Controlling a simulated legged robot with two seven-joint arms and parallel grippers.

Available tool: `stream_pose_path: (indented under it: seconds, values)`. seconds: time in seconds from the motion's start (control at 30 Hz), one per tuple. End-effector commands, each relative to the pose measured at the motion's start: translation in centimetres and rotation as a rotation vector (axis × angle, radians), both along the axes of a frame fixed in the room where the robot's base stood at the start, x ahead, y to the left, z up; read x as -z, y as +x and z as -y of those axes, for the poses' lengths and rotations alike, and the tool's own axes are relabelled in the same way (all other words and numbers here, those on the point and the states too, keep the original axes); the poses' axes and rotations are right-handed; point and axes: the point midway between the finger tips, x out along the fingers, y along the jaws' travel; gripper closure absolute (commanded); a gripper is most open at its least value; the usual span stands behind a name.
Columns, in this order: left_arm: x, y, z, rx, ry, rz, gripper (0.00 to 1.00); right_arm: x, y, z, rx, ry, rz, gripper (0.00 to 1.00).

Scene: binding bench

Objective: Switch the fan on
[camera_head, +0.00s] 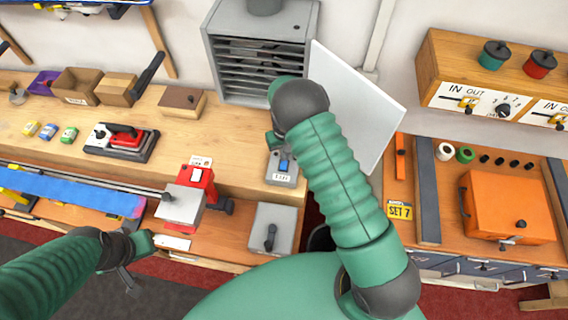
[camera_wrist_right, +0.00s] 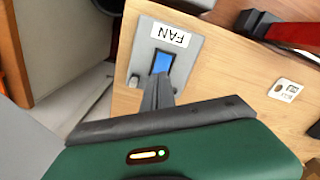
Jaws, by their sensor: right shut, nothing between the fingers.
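The fan switch is a grey plate (camera_wrist_right: 190,48) with a blue rocker (camera_wrist_right: 162,62) and a white FAN label (camera_wrist_right: 169,34) on the wooden bench. In the head view the blue rocker (camera_head: 284,166) shows just left of my right arm. My right gripper (camera_wrist_right: 160,82) is shut and empty, its fingertips at the lower edge of the rocker in the wrist view; I cannot tell whether they touch it. In the head view the right gripper (camera_head: 275,142) is partly hidden by its arm. My left gripper (camera_head: 128,278) hangs low at the left, its jaw state unclear.
A grey louvred unit (camera_head: 257,70) stands behind the switch, with a white panel (camera_head: 355,105) to its right. A red and grey device (camera_head: 198,190) and a grey box (camera_head: 272,228) are nearby. An orange box (camera_head: 508,205) is at the right.

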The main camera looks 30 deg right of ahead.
Motion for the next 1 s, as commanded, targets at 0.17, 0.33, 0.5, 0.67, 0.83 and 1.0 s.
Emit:
stream_pose_path:
  seconds: [0.17,0.33,0.5,0.67,0.83,1.0]
  values:
    - [0.00,0.00,-0.01,-0.001,0.000,0.000,1.00,0.02,-0.02,0.15,0.001,0.001,0.000,1.00]
    - [0.00,0.00,-0.01,0.000,0.000,0.000,1.00,0.03,-0.02,0.17,0.001,0.001,0.000,1.00]
    - [0.00,0.00,0.00,0.000,0.000,0.000,1.00,0.03,-0.01,0.17,0.001,0.001,0.000,1.00]
    - [0.09,0.00,0.00,0.000,0.000,0.000,1.00,0.14,-0.01,0.15,0.001,0.001,0.000,1.00]
    - [0.32,0.00,-0.01,0.000,0.000,0.000,1.00,0.41,-0.02,0.13,0.000,0.001,0.000,1.00]
    - [0.52,0.00,-0.01,0.000,0.000,0.000,1.00,0.66,-0.02,0.14,0.000,0.001,0.000,1.00]
